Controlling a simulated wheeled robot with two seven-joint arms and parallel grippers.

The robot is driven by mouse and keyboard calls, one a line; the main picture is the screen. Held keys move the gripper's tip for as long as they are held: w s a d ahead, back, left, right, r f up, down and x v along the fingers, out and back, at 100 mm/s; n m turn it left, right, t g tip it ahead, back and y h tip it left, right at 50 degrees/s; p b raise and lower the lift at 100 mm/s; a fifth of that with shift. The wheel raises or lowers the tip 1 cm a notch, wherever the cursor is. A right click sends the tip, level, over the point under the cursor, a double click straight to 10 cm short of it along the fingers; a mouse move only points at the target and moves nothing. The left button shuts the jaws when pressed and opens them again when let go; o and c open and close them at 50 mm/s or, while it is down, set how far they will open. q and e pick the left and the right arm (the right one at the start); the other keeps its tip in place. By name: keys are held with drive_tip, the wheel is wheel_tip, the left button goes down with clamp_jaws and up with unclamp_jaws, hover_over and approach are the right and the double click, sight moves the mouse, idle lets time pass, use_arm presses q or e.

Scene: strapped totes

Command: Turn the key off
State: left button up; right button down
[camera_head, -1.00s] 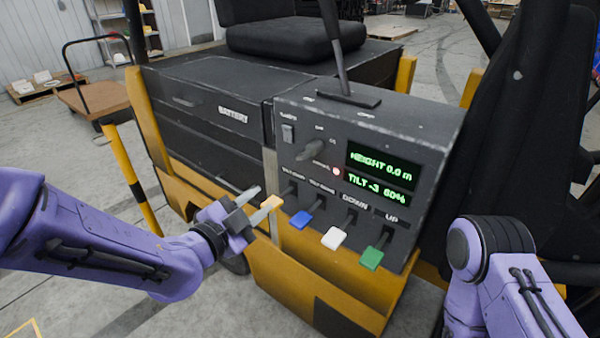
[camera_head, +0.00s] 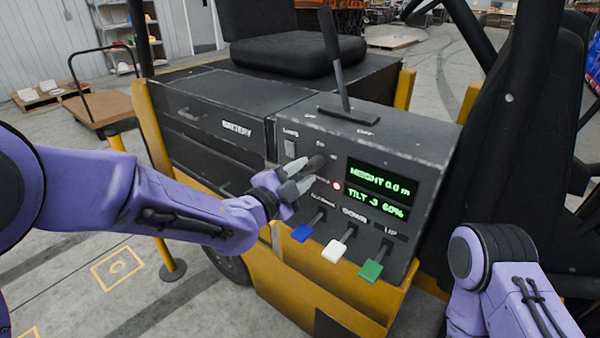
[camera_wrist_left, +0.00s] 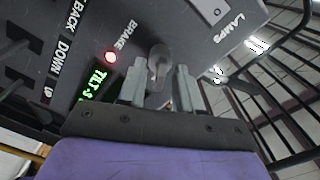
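The key (camera_head: 315,162) is a dark grey knob on the sloped face of the black control console (camera_head: 420,145). In the left wrist view the key (camera_wrist_left: 158,62) appears between the two fingers, with gaps at its sides. My left gripper (camera_head: 293,178) is open, with its grey fingertips at the key; I cannot tell whether they touch it. It also shows in the left wrist view (camera_wrist_left: 160,88). The fingers partly cover the labels around the key. My right arm shows at the lower right, but its gripper is out of view.
A red light (camera_head: 337,186) glows beside green displays (camera_head: 378,195). Below are levers with blue (camera_head: 302,233), white (camera_head: 334,250) and green (camera_head: 371,269) tips. A tall black lever (camera_head: 331,50) stands on top. The lamps switch (camera_head: 290,148) is left of the key.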

use_arm(q)
clamp_jaws()
drive_tip(key=shift+n, duration=0.3)
drive_tip(key=n, duration=0.5)
drive_tip(key=n+p, duration=0.1)
drive_tip(key=n, duration=0.5)
drive_tip(key=shift+f, duration=0.1)
drive_tip(key=shift+n, duration=0.3)
drive_tip(key=shift+s, duration=0.1)
unclamp_jaws()
